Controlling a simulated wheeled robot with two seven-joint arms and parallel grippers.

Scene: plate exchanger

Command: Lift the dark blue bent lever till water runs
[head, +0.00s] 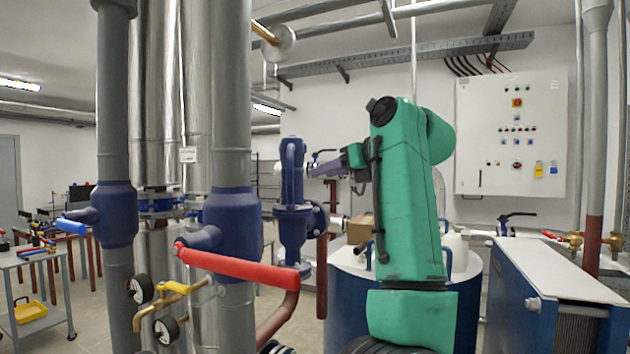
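A dark, bent lever (517,214) sits on a small tap near the wall on the right, behind the blue plate unit. It looks dark blue to black, and its handle reaches out to the right. No water shows at it. My green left arm stands in the middle of the head view, and its gripper (322,162) is past the elbow, beside the blue valve body. The gripper is well to the left of the lever and apart from it. It is small and partly hidden, so its opening is unclear. My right gripper is not in view.
A blue plate unit (572,268) with a white top stands at right, and a blue drum (345,285) stands behind my arm. Brass taps (572,240) are right of the lever. Thick pipes and a red lever (240,268) fill the left foreground. A control cabinet (512,135) hangs above.

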